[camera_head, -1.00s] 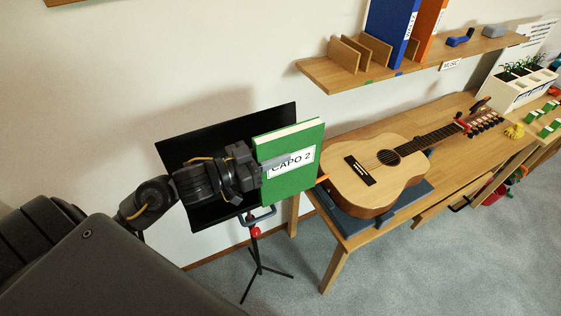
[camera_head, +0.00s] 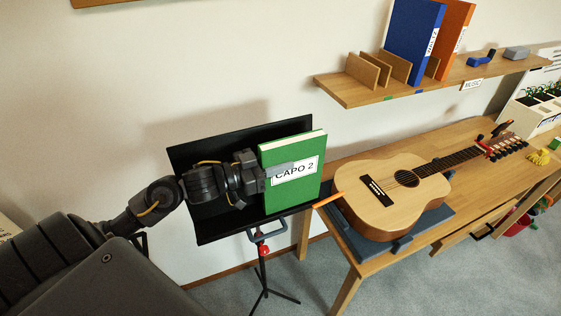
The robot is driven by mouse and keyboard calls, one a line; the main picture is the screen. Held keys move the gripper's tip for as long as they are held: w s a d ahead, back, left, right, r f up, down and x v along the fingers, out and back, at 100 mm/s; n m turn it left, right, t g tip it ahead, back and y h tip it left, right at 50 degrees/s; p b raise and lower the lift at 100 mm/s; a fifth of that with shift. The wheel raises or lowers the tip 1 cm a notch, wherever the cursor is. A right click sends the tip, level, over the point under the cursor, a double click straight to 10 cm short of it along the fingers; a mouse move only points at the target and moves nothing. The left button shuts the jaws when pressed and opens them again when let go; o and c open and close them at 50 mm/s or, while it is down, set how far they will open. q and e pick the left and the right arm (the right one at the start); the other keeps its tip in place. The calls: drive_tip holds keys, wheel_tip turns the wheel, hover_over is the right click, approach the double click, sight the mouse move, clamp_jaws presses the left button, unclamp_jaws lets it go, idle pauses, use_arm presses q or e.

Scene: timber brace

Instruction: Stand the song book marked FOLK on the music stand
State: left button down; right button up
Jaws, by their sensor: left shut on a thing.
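The green book (camera_head: 293,190) has a white label reading CAPO 2 on the face I see; no FOLK mark is readable. My left gripper (camera_head: 272,173) is shut on its left side and holds it upright, slightly tilted. The book is in front of the right part of the black music stand (camera_head: 219,221). I cannot tell whether it touches the stand's panel or ledge. My left arm and the book hide much of the panel. My right gripper is not in view.
A guitar (camera_head: 378,196) lies on the wooden bench (camera_head: 450,140) right of the stand. A wall shelf (camera_head: 350,90) above holds wooden dividers (camera_head: 362,71), a blue book (camera_head: 408,40) and an orange book (camera_head: 455,35). An orange stick-like thing (camera_head: 328,200) lies near the bench's left edge.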

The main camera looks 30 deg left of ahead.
use_arm(q)
drive_tip(key=c, duration=1.1)
unclamp_jaws()
drive_tip(key=shift+s+f, duration=0.1)
drive_tip(key=shift+b+v, duration=1.3)
drive_tip(key=shift+v, duration=4.1)
drive_tip(key=shift+d, duration=0.1)
